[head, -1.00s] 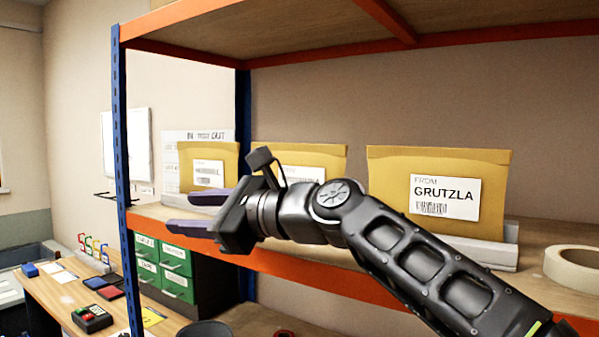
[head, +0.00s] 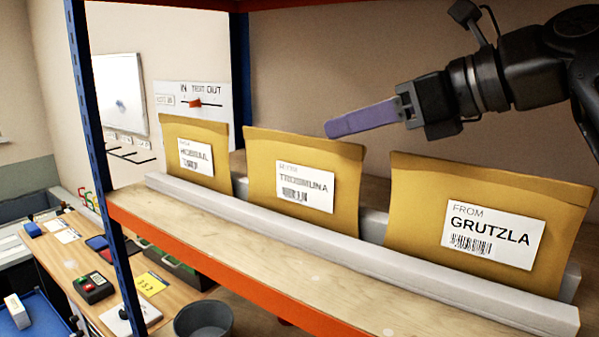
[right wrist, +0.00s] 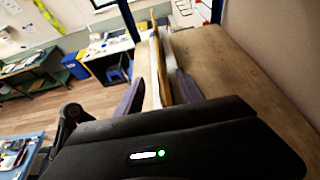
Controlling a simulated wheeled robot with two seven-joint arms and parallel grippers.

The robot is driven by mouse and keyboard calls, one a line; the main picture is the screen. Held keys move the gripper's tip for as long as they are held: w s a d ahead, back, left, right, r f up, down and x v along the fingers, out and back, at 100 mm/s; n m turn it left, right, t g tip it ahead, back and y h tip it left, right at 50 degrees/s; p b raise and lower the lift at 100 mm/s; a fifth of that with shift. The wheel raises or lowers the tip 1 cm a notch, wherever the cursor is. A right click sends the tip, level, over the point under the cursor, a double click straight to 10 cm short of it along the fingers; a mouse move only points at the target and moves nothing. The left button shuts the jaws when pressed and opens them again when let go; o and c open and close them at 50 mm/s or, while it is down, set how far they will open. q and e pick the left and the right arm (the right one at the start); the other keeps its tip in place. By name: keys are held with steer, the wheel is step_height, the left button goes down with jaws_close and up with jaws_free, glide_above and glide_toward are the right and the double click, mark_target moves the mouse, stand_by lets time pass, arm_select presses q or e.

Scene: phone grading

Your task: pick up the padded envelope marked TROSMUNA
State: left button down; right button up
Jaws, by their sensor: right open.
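The padded envelope marked TROSMUNA (head: 262,165) is yellow with a white label. It stands upright in the middle of a row in a pale holder on the shelf. My right gripper (head: 334,128) comes in from the upper right, open and empty, its purple fingertip close to this envelope's upper right corner. In the right wrist view the gripper's two purple fingers (right wrist: 160,92) are spread on either side of a yellow envelope edge (right wrist: 161,62); I cannot read which envelope it is. My left gripper is not in view.
The GRUTZLA envelope (head: 420,185) stands to the right, and another envelope (head: 190,130) to the left. A pale rail (head: 330,245) runs along their front. A blue upright post (head: 90,150) stands at the left; the wooden shelf (head: 240,250) is clear in front.

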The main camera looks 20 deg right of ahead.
mark_target(308, 136)
steer(key=shift+s+r, duration=0.1)
steer(key=shift+s, duration=0.1)
steer(key=x, duration=0.2)
steer(key=shift+w, duration=0.25)
steer(key=shift+w+a, duration=0.15)
steer(key=shift+a, duration=0.1)
steer(key=shift+w+f, duration=0.1)
steer(key=shift+f, duration=0.1)
steer(key=x, duration=0.5)
steer(key=shift+a+p, duration=0.1)
steer(key=shift+p, duration=0.2)
steer(key=shift+c, duration=0.6)
jaws_close()
steer(key=shift+r, duration=0.1)
stand_by(0.4)
